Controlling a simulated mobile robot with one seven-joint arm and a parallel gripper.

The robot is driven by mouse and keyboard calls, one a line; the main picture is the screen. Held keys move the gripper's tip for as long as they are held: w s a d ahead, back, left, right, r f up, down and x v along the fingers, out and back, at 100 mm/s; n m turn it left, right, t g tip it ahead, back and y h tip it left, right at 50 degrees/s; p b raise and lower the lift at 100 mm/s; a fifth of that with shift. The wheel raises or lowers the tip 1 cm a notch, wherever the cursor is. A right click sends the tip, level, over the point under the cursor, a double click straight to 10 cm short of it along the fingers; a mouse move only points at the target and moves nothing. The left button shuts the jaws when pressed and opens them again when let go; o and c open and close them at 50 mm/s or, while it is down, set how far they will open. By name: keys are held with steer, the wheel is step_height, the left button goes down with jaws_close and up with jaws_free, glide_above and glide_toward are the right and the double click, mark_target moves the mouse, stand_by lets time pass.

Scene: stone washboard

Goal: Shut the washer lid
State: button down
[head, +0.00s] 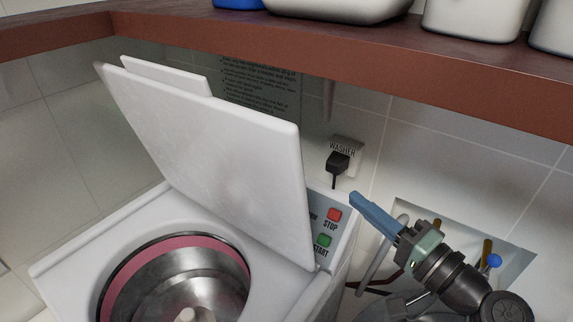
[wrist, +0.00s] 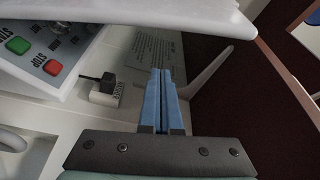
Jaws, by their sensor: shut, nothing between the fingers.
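The white washer lid (head: 215,140) stands raised and tilted back above the washer (head: 75,250), leaving the metal drum (head: 185,285) exposed. In the wrist view a white panel, apparently the lid (wrist: 130,22), crosses the top. My gripper (head: 354,197) is to the right of the lid and of the control panel, apart from both in the head view. Its blue fingers also show in the wrist view (wrist: 161,73), shut together with nothing between them. The red stop button (head: 334,214) and green start button (head: 323,240) are on the panel beside the lid's lower right edge.
A brown shelf (head: 400,85) with white containers (head: 480,20) overhangs the washer. A black plug (head: 338,163) sits in the wall socket behind my fingers. A wall recess (head: 515,258) with pipes and a blue-handled valve (head: 494,261) lies to the right.

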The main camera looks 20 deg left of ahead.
steer(key=r+p+x, duration=0.1)
steer(key=p+x, duration=0.3)
steer(key=x, duration=0.6)
steer(key=s+p, duration=0.1)
steer(key=s, duration=0.1)
steer(key=s+f+p, duration=0.1)
steer(key=s, duration=0.1)
steer(key=shift+s+a+f+p, duration=0.1)
steer(key=shift+a+p, duration=0.25)
steer(key=shift+f, duration=0.1)
